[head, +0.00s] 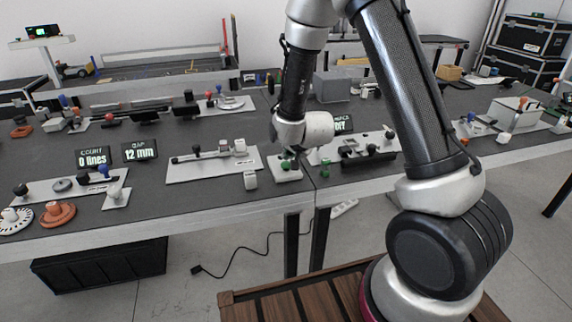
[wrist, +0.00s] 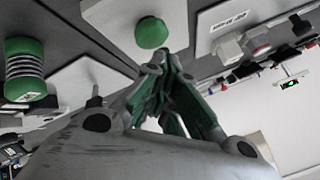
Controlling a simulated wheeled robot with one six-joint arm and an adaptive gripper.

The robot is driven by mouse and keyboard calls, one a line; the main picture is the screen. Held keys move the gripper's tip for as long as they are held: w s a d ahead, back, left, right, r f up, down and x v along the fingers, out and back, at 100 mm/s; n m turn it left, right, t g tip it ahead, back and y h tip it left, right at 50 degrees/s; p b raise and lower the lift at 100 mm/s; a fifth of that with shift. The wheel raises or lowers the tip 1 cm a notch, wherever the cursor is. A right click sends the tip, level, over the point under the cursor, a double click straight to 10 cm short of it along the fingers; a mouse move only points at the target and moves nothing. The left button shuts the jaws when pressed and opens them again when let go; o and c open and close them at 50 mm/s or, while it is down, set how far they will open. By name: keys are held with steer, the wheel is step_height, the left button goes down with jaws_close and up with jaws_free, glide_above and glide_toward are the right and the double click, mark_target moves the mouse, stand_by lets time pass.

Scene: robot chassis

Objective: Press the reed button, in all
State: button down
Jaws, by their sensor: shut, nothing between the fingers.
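A round green button (wrist: 151,33) sits on a pale plate (wrist: 108,22) in the wrist view. I cannot read a label saying whether it is the reed button. In the head view, a small pale plate (head: 284,176) with green on it lies at the table's front edge, below my wrist. My gripper (wrist: 172,56) is shut and empty, its fingertips close beside the green button in the wrist view. I cannot tell whether they touch it. In the head view my gripper (head: 288,155) is small and partly hidden by my wrist.
A green ribbed or coiled piece (wrist: 25,70) stands at the left of the wrist view. A plate with knobs and a slider (head: 212,165) lies left of my gripper. A plate with black and green parts (head: 355,148) lies right. Displays read "0 lines" (head: 94,157) and "12 mm" (head: 140,150).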

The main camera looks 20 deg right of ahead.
stand_by(0.6)
steer(key=shift+f, duration=0.45)
steer(key=shift+f, duration=0.5)
stand_by(0.5)
steer(key=shift+r, duration=0.95)
steer(key=shift+r, duration=2.5)
